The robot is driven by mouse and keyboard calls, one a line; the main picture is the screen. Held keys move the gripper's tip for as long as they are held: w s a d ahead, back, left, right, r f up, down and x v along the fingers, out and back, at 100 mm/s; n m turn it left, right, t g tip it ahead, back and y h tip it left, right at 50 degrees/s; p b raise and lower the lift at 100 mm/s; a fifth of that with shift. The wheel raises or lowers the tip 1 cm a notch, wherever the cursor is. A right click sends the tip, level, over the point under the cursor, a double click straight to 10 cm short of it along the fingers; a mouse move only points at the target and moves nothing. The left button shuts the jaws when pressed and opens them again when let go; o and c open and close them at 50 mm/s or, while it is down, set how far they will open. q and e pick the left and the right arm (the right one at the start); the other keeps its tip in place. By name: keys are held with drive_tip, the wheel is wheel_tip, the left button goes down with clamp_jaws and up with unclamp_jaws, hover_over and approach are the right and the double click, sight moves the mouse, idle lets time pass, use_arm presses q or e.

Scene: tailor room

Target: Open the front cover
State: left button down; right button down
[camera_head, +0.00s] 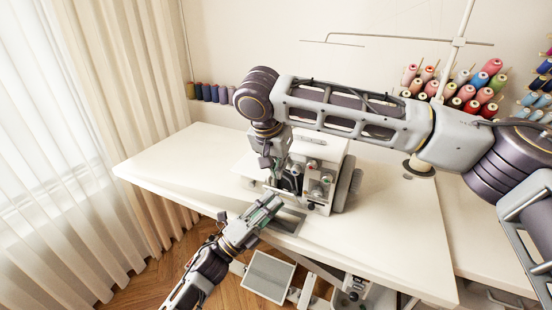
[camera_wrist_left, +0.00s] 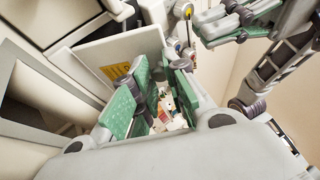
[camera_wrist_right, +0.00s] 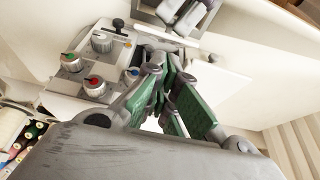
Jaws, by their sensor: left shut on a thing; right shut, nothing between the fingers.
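The white sewing machine (camera_head: 322,150) stands on the table, partly hidden behind my right arm. In the left wrist view a pale panel with a yellow label (camera_wrist_left: 112,62), seemingly the front cover, reaches to the fingers. My left gripper (camera_head: 273,203) is low at the machine's front edge. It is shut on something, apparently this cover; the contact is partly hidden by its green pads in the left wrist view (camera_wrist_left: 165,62). Small coloured parts show beyond the pads. My right gripper (camera_head: 276,178) is just above, close to the machine head, shut and empty; its tips also show in the right wrist view (camera_wrist_right: 168,62).
Dials (camera_wrist_right: 102,42) stick out from the machine beside my right gripper. The two grippers are close together. The white table (camera_head: 390,235) is clear on both sides of the machine. Thread spools (camera_head: 470,88) stand at the back right, others (camera_head: 210,92) at the back left.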

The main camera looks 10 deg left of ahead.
sight(277, 190)
use_arm(q)
drive_tip(key=shift+f, duration=0.3)
use_arm(e)
drive_tip(key=shift+x, duration=2.5)
drive_tip(key=shift+s, duration=0.1)
use_arm(q)
drive_tip(key=shift+w, duration=0.1)
use_arm(e)
drive_tip(key=shift+s+a+f, duration=0.4)
drive_tip(key=shift+s+f, duration=0.15)
drive_tip(key=shift+s, duration=0.25)
use_arm(q)
drive_tip(key=shift+r, duration=0.1)
drive_tip(key=c, duration=1.4)
unclamp_jaws()
drive_tip(key=shift+r, duration=0.15)
use_arm(e)
drive_tip(key=shift+f, duration=0.1)
use_arm(q)
drive_tip(key=shift+o, duration=0.2)
drive_tip(key=shift+r, duration=0.1)
use_arm(e)
drive_tip(key=shift+d, duration=0.15)
use_arm(q)
drive_tip(key=shift+a, duration=0.1)
use_arm(e)
drive_tip(key=shift+w+d, duration=0.1)
drive_tip(key=shift+w, duration=0.05)
